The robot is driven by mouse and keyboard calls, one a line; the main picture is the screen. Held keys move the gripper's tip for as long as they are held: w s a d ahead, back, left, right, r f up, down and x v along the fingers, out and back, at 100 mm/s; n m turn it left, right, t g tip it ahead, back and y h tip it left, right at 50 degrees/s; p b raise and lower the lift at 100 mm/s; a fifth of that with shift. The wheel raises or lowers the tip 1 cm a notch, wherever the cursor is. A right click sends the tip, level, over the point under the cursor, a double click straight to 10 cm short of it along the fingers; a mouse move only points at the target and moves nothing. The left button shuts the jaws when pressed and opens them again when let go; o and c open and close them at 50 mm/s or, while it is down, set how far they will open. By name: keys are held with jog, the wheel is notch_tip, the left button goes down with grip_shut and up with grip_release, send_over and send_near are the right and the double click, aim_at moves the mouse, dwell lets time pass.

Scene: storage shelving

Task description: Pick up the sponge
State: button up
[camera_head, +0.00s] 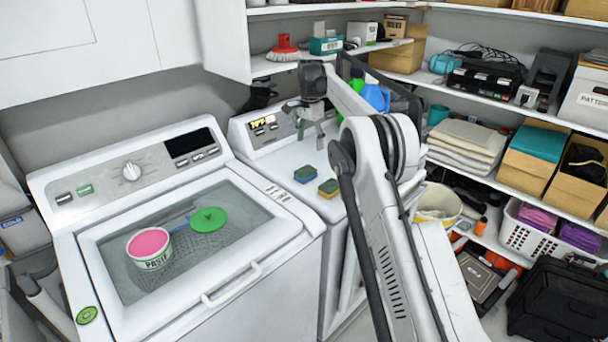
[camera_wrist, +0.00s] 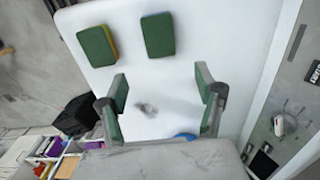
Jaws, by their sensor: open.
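Two green-topped sponges lie flat on the white top of the right-hand machine. In the head view one sponge (camera_head: 305,174) is to the left and the other sponge (camera_head: 328,188), with a yellow side showing, is nearer the front edge. In the wrist view one sponge (camera_wrist: 97,45) is at upper left and the other sponge (camera_wrist: 157,34) is at upper middle. My gripper (camera_head: 311,137) is above the machine top, behind the sponges in the head view. Its two fingers (camera_wrist: 160,90) are spread apart with nothing between them, and both sponges lie beyond the fingertips.
The left washer (camera_head: 60,240) has a pink-topped paste tub (camera_head: 150,247) and a green round item (camera_head: 208,220) on its lid. A blue jug (camera_head: 376,97) stands behind my arm. Shelves with towels (camera_head: 466,140) and boxes fill the right side.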

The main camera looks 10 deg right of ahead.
aim_at(309, 169)
notch_tip(309, 169, down, 12)
jog(key=shift+a+f+p, duration=0.1)
jog(key=shift+f+p, duration=0.15)
jog(key=shift+p, duration=0.8)
jog(key=c, duration=0.8)
